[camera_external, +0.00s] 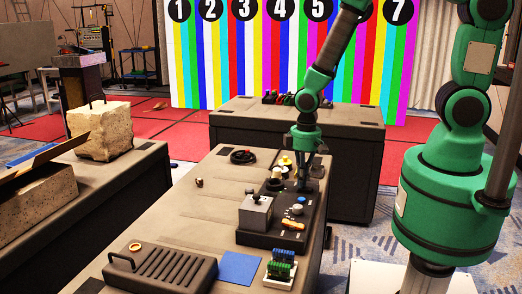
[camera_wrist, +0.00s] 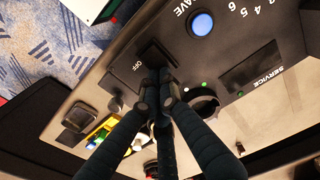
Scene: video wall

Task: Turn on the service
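A black control panel (camera_external: 270,238) with buttons and switches lies on the near desk. In the wrist view, a dark rectangular rocker switch (camera_wrist: 156,57) sits beside the word OFF. A black rectangle (camera_wrist: 250,66) with the label SERVICE lies to its right, and a dark round knob (camera_wrist: 204,106), partly hidden by a finger, lies below. My gripper (camera_wrist: 160,78) is shut and empty, its fingertips together at the lower edge of the rocker switch; I cannot tell whether they touch it. In the external view, my gripper (camera_external: 303,186) points down over the panel's far part.
A blue round button (camera_wrist: 202,23) is by the word SAVE. A grey box with a lever (camera_external: 256,213) stands at the panel's left. A ribbed black case (camera_external: 160,272) and blue sheet (camera_external: 239,268) lie nearer. Another desk (camera_external: 350,150) stands behind.

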